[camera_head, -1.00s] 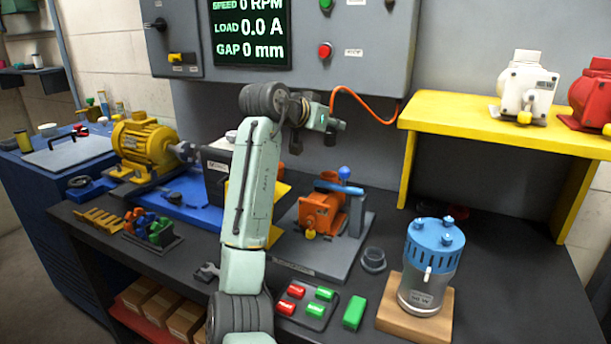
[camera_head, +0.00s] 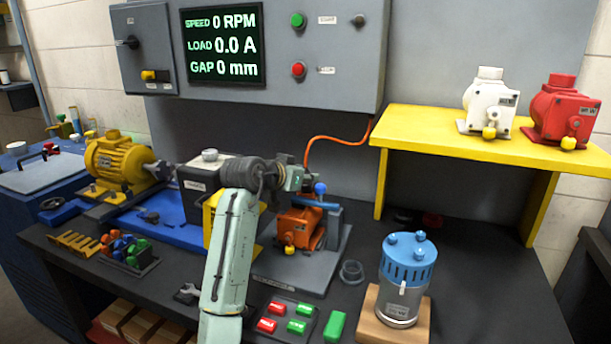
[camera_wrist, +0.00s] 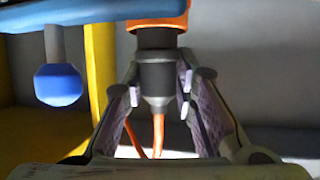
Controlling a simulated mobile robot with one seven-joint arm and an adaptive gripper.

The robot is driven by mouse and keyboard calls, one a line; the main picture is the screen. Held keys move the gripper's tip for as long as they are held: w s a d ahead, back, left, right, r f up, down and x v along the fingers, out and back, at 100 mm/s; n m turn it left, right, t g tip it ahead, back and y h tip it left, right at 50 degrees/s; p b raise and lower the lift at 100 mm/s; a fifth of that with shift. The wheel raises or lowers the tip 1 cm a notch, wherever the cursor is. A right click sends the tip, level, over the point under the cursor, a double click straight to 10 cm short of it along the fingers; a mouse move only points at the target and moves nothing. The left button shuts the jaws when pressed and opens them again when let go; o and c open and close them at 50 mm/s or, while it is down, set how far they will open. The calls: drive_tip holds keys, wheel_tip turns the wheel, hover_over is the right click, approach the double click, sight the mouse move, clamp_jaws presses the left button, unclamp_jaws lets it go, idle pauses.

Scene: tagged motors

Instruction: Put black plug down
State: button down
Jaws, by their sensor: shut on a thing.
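My gripper (camera_wrist: 158,95) is shut on the black plug (camera_wrist: 155,80), with a finger on each side of it. An orange cable (camera_wrist: 158,130) leaves the plug's end in the wrist view. The plug's other end meets a dark collar (camera_wrist: 157,38) on the orange motor (camera_wrist: 158,15); I cannot tell whether it is seated or only lined up. In the head view my gripper (camera_head: 296,178) is just above the orange motor (camera_head: 298,228), and the plug is too hidden to make out.
A lever with a blue knob (camera_head: 320,188) stands close beside my gripper; the knob (camera_wrist: 57,85) also shows in the wrist view. A blue-topped motor (camera_head: 405,270) stands on the right. A yellow shelf (camera_head: 450,143) holds white and red motors.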

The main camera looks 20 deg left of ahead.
drive_tip(key=shift+f, duration=0.2)
drive_tip(key=c, duration=1.3)
unclamp_jaws()
drive_tip(key=shift+r, duration=0.1)
drive_tip(key=shift+r, duration=0.25)
drive_tip(key=shift+s+a, duration=0.1)
drive_tip(key=shift+s, duration=0.25)
drive_tip(key=b+v, duration=0.4)
drive_tip(key=v, duration=0.7)
drive_tip(key=shift+r, duration=0.2)
